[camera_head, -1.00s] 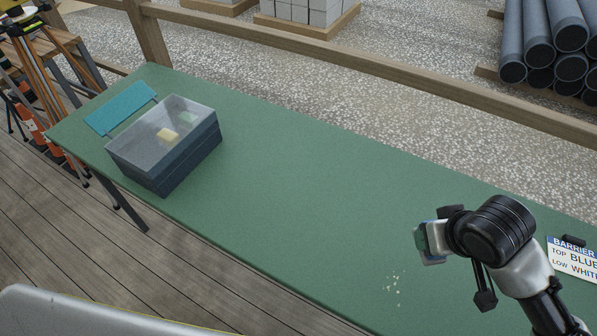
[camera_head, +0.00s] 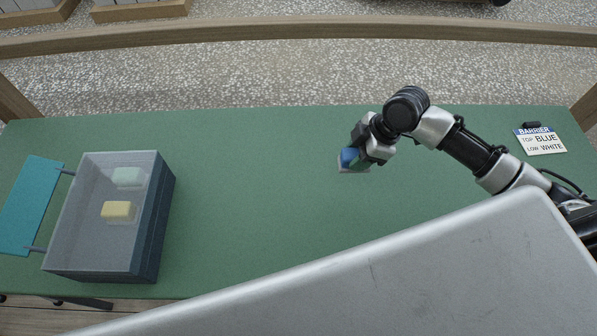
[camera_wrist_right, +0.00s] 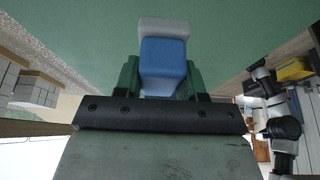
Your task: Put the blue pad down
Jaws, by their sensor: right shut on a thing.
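My right gripper (camera_head: 363,156) is shut on the blue pad (camera_head: 349,156) above the green table (camera_head: 260,190). In the right wrist view the pad (camera_wrist_right: 163,65) sits between the dark green fingers of the gripper (camera_wrist_right: 162,75). A pale grey-white block (camera_wrist_right: 163,27) shows right beyond the pad's far end and also shows just below it in the head view (camera_head: 352,170). I cannot tell whether the pad touches it, or whether it touches the table. My left gripper cannot be made out.
A clear-topped dark box (camera_head: 150,225) holds a yellow block (camera_head: 118,210) and a pale green one (camera_head: 128,177). A teal panel (camera_head: 28,205) lies on its left. A sign (camera_head: 541,142) lies at right. A grey surface (camera_head: 400,270) hides the table's front right; the middle is clear.

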